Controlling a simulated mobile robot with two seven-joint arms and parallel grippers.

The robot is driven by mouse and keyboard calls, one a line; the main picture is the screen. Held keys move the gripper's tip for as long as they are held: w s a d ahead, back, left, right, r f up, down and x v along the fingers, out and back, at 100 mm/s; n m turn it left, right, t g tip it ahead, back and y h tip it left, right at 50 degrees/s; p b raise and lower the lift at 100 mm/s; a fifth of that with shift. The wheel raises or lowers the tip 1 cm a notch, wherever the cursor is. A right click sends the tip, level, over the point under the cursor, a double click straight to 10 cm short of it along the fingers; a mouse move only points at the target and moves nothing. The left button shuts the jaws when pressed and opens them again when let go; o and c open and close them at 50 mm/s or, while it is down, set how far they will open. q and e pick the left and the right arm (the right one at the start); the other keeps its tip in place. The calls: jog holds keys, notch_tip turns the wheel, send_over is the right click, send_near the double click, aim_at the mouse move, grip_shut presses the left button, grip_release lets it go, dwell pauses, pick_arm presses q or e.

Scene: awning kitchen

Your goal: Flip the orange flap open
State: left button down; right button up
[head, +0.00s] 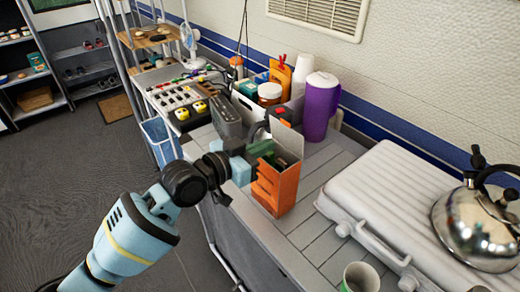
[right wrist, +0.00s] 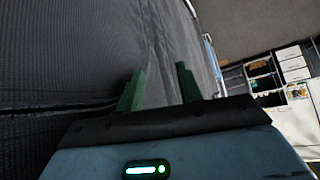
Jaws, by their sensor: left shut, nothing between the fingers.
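An orange box (head: 276,193) stands upright on the grey slatted counter, near its front edge. A pale grey-brown panel (head: 288,138) rises at the back of its top. I cannot tell which panel is the orange flap. My left gripper (head: 264,151) is at the box's upper left in the head view, its green fingers over the box top. It is shut and empty; whether it touches the box is unclear. Its wrist hides part of the box's left side. My right gripper (right wrist: 160,88) shows only in the right wrist view, its green fingers apart with nothing between them.
A ribbed white case (head: 400,205), a steel kettle (head: 478,228) and a cup (head: 360,278) are to the right.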

aim_at(285, 132)
dwell(0.3)
pick_arm(q)
jog(key=shift+w+d+r, duration=0.3)
jog(key=shift+w+d, duration=0.25)
jog(key=shift+d, duration=0.2)
jog(key=shift+w+d+r, duration=0.3)
jog(key=shift+w+d, duration=0.2)
jog(key=shift+d, duration=0.25)
jog(key=shift+a, duration=0.1)
jog(key=s+a+r+p, duration=0.2)
jog(key=s+a+r, duration=0.1)
jog(key=s+a, duration=0.1)
jog(key=shift+a, duration=0.75)
dwell(1.0)
dwell(0.4)
